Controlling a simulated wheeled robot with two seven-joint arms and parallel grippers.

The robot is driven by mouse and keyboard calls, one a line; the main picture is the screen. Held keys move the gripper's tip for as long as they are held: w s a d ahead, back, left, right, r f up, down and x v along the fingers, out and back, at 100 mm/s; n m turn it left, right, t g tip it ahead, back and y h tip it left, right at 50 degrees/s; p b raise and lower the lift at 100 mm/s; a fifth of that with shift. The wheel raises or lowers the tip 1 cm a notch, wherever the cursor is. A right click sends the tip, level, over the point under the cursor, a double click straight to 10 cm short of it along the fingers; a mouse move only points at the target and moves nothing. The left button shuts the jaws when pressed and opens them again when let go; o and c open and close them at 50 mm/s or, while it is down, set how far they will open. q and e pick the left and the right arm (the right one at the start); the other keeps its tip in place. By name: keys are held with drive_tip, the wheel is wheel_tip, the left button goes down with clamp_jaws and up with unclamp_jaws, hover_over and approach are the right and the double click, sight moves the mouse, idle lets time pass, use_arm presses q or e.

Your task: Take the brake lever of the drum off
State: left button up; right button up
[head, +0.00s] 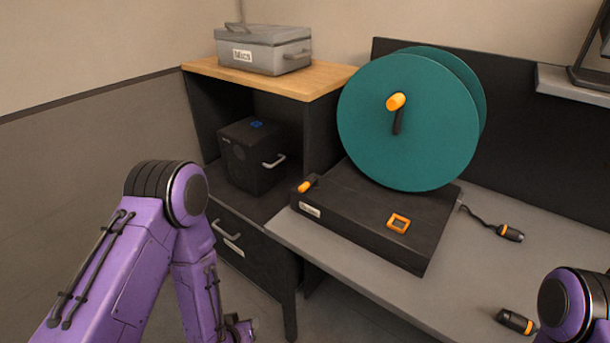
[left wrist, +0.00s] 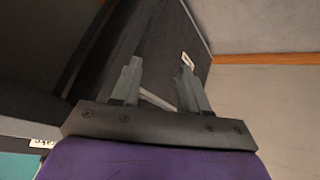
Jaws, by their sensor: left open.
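A large teal drum (head: 405,150) stands on a black base box (head: 370,215) on the grey worktop. A short lever with an orange tip (head: 306,186) sits at the box's left end and looks like the brake lever; its exact position is hard to tell. A crank with an orange knob (head: 396,101) is on the drum's face. My left gripper (head: 238,328) is low at the bottom edge, in front of the drawer cabinet and well below the lever. In the left wrist view its two fingers (left wrist: 158,82) are apart with nothing gripped. My right gripper is out of view.
An orange square frame (head: 398,223) is on the box top. Two black-and-orange connectors (head: 509,233) (head: 516,321) lie on the worktop (head: 360,275). A black case (head: 253,155) stands in the open shelf, with a grey bin (head: 264,49) above. A drawer handle (head: 226,231) protrudes near my left arm.

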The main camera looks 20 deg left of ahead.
use_arm(q)
drive_tip(key=w+r+t+h, duration=0.1)
drive_tip(key=w+r+t, duration=0.1)
drive_tip(key=w+r, duration=0.3)
drive_tip(key=w+d+r+m+t+h, duration=0.1)
drive_tip(key=w+r+t, duration=0.1)
drive_tip(key=w+r, duration=0.3)
drive_tip(key=w+r+m+t+p, duration=0.1)
drive_tip(key=w+r, duration=0.4)
drive_tip(key=shift+w+d+r+t+h, duration=0.25)
drive_tip(key=shift+w+d+t+h, duration=0.1)
drive_tip(key=shift+t+h, duration=0.05)
drive_tip(key=m+t+h, duration=0.3)
drive_tip(key=m+h, duration=0.1)
drive_tip(key=m, duration=0.1)
approach(306, 183)
drive_tip(key=f, duration=0.1)
drive_tip(key=p+x, duration=0.2)
drive_tip(key=x, duration=0.8)
drive_tip(key=shift+r, duration=0.1)
drive_tip(key=shift+w+d, duration=0.2)
drive_tip(key=shift+w, duration=0.3)
clamp_jaws()
